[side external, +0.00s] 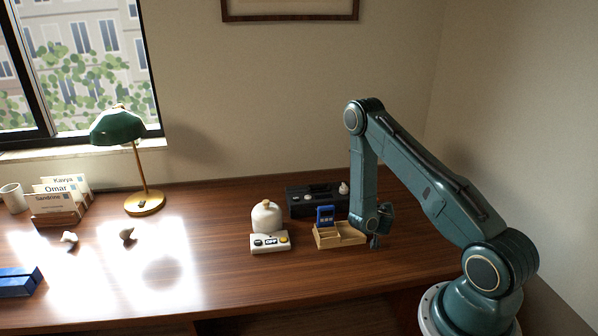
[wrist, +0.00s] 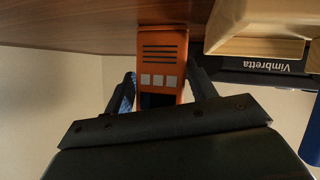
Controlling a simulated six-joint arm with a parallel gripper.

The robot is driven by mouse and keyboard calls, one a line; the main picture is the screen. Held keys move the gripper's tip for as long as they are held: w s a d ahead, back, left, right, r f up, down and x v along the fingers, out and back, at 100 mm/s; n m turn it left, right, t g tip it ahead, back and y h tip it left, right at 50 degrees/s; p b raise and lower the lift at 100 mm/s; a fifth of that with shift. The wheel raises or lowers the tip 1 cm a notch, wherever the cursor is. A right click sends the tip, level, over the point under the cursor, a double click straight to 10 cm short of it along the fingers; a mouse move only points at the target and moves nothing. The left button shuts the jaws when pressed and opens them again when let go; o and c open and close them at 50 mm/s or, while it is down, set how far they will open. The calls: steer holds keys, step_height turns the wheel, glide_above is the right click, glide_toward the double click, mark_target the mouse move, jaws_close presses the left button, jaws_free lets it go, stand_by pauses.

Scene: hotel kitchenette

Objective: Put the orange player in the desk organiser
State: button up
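The orange player (wrist: 163,68) shows in the wrist view, with dark slots and pale grey buttons on its face. My gripper (wrist: 162,78) has one finger against each side of it; it looks shut on the player, low by the desk surface. In the side view my gripper (side external: 374,241) is just right of the desk organiser, and no orange shows there. The desk organiser (side external: 341,240) is a pale wooden tray with compartments; a blue device (side external: 325,215) stands upright in its back left part. Part of the organiser (wrist: 258,46) also shows in the wrist view.
A black device (side external: 304,203) is behind the organiser; its Vimbretta label (wrist: 276,65) shows in the wrist view. A white button box (side external: 270,243) and a round cream jar (side external: 266,215) stand to the left. Farther left is a green lamp (side external: 118,127). The front desk is clear.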

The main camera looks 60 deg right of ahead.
steer(key=c, duration=0.5)
steer(key=shift+r, duration=0.2)
step_height(320, 180, up, 20)
steer(key=shift+f, duration=0.2)
stand_by(0.8)
stand_by(0.5)
